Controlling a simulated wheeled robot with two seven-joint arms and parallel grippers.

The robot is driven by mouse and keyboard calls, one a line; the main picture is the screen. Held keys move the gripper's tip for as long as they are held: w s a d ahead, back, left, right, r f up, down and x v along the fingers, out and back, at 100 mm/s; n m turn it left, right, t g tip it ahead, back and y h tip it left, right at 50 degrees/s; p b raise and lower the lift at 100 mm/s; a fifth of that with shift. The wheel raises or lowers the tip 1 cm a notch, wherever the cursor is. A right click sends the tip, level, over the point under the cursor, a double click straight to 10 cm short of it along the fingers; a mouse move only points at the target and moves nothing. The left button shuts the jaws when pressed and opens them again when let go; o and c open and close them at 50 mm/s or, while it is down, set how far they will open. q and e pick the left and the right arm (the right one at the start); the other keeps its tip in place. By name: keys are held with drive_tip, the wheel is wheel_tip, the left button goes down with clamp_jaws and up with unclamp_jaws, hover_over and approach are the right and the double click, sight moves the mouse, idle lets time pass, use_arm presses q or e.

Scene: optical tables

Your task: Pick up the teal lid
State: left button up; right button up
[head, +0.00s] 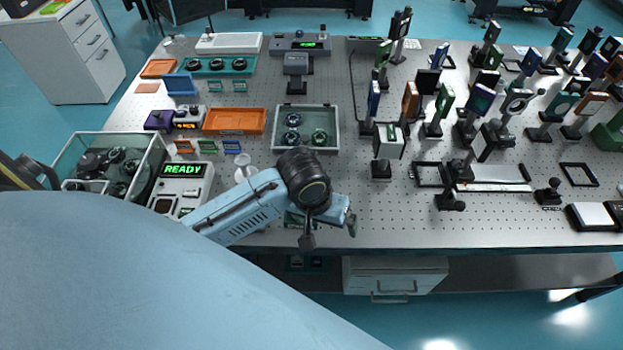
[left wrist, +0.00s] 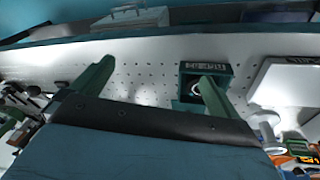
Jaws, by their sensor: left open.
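A dark teal square piece (left wrist: 222,71) with a pale label and a round ring shows in the left wrist view, beside the right-hand finger; I cannot tell for sure that it is the teal lid. In the head view a small dark teal patch (head: 291,219) shows near the table's front edge, mostly hidden by my left arm. My left gripper (head: 329,231) is open and empty above the front of the table. Its two green fingers stand wide apart in the left wrist view (left wrist: 158,72). My right gripper is not in view.
A white READY device (head: 182,187) and a clear-walled bin (head: 62,158) stand left of my arm. A tray with round parts (head: 335,129) lies behind it. Posts with optics (head: 433,128) crowd the right. A teal tray (head: 244,63) sits at the back left.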

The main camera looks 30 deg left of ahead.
use_arm(q)
drive_tip(key=w+a+r+n+g+y, duration=0.2)
drive_tip(key=w+a+r+n+y, duration=0.1)
drive_tip(key=w+a+r+n, duration=0.7)
drive_tip(key=shift+m, duration=0.8)
drive_tip(key=f, duration=0.3)
drive_tip(key=w+a+f, duration=0.1)
drive_tip(key=f, duration=0.2)
drive_tip(key=w+f, duration=0.1)
drive_tip(key=f, duration=0.2)
drive_tip(key=shift+a+f+b, duration=0.15)
drive_tip(key=shift+b, duration=0.2)
drive_tip(key=shift+w+f+b, duration=0.1)
drive_tip(key=shift+f+b, duration=0.2)
drive_tip(key=shift+f, duration=2.75)
drive_tip(key=c, duration=2.1)
